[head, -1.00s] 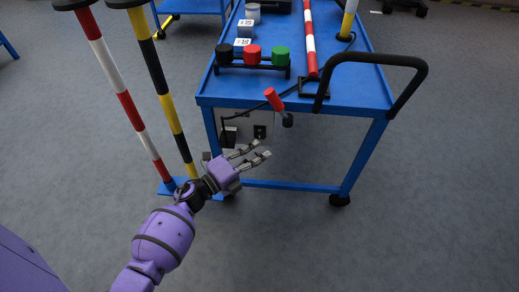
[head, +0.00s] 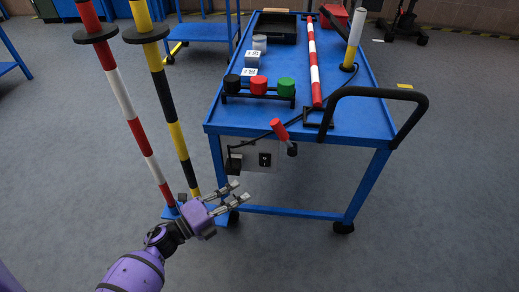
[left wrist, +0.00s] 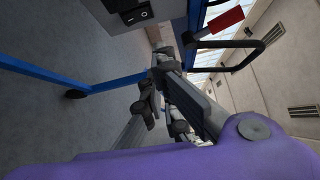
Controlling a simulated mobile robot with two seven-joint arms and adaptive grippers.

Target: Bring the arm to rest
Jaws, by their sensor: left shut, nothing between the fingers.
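My left arm comes in from the lower left in the head view. Its gripper (head: 240,192) is shut and empty, in front of the blue cart (head: 348,175), low by its left front leg. It appears clear of the cart. In the left wrist view the dark, jointed fingers (left wrist: 165,105) hold nothing. A lever with a red handle (head: 279,129) juts from the cart's front edge, above and right of the gripper; the red handle also shows in the left wrist view (left wrist: 225,18). My right gripper is not in view.
A grey switch panel (head: 250,157) hangs under the cart top. A black push handle (head: 410,97) sticks out front right. A red-white pole (head: 123,95) and a yellow-black pole (head: 168,95) stand left, close behind the gripper. Floor at front right is clear.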

